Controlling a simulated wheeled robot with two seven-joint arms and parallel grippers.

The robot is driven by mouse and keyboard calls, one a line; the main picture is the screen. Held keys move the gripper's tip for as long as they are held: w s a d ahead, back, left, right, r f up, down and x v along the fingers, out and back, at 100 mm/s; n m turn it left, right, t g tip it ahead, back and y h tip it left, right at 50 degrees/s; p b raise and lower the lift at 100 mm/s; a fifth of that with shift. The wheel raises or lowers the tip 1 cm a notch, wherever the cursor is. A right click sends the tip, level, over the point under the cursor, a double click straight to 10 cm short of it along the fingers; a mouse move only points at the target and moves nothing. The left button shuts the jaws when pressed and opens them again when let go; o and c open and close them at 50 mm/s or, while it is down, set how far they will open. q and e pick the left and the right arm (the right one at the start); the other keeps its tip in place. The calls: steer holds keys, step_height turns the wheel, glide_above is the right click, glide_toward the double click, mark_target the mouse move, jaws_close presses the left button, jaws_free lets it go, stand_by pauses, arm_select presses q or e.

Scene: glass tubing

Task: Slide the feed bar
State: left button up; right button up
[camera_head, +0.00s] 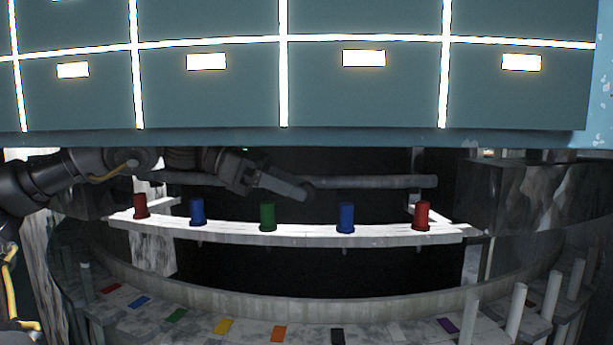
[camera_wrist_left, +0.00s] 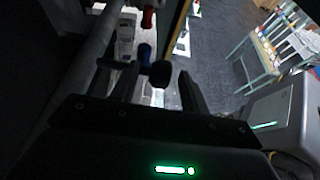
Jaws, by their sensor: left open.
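A long pale bar (camera_head: 310,237) runs across the head view with upright pegs on it: red (camera_head: 141,206), blue (camera_head: 197,211), green (camera_head: 268,216), blue (camera_head: 346,217) and red (camera_head: 422,215). Behind it runs a grey round bar (camera_head: 375,182); I cannot tell which of the two is the feed bar. My left gripper (camera_head: 300,191) is above and behind the pale bar, between the green and right blue pegs in the picture. In the left wrist view the open fingers (camera_wrist_left: 158,75) have a dark rounded knob (camera_wrist_left: 161,75) between or beyond them; contact is unclear. My right gripper is not in view.
A teal panel (camera_head: 220,95) with lit white lines hangs low over the bars. A curved grey counter (camera_head: 190,325) with coloured patches lies in front, with several pale posts (camera_head: 516,305) at right. A dark stone block (camera_head: 510,198) stands at the right.

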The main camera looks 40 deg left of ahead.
arm_select(q)
steer(key=shift+p+x, duration=0.45)
steer(key=shift+x, duration=0.9)
steer(key=shift+c, duration=0.2)
jaws_close()
